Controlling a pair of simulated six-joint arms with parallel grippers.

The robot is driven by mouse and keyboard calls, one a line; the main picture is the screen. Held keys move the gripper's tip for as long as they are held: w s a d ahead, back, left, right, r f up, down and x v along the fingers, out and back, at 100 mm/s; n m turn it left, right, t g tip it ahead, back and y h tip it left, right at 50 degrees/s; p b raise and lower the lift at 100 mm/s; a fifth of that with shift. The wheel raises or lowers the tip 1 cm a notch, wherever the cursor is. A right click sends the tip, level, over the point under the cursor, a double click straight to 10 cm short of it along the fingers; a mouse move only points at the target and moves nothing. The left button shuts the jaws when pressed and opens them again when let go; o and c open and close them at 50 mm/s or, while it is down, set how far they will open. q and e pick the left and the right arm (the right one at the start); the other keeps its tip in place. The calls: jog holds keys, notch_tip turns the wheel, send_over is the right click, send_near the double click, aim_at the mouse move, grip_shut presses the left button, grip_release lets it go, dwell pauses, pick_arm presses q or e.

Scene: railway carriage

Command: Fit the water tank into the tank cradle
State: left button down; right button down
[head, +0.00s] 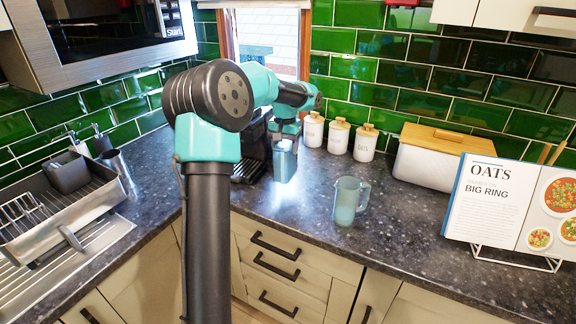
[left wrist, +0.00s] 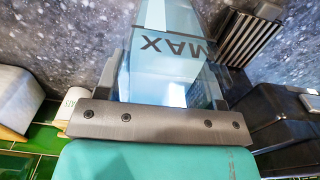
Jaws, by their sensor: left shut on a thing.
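My left gripper (head: 286,132) is shut on the water tank (head: 285,164), a clear blue vessel held upright above the dark worktop. In the left wrist view the tank (left wrist: 165,70) sits between the two fingers, with "MAX" printed on its wall. A black coffee machine (head: 257,138) stands just left of the tank in the head view, partly hidden by my arm. It also shows at the right of the left wrist view (left wrist: 285,118). I cannot make out the tank cradle. My right gripper is out of view.
A clear blue jug (head: 346,203) stands on the worktop to the right. Several white canisters (head: 339,137), a bread bin (head: 430,165) and a cookbook on a stand (head: 500,205) line the back and right. A dish rack (head: 60,210) is at left.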

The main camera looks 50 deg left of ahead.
pick_arm(q)
jog(key=shift+w+a, duration=0.1)
jog(key=w+a+f, duration=0.1)
jog(key=w+a, duration=0.9)
jog(key=a, duration=0.1)
jog(key=shift+w+a+f, duration=0.2)
jog(key=shift+a, duration=0.2)
dwell(0.4)
jog(key=shift+f, duration=0.1)
jog(key=shift+f, duration=1.7)
jog(key=shift+c, duration=1.2)
grip_release()
jog(key=shift+f, duration=0.15)
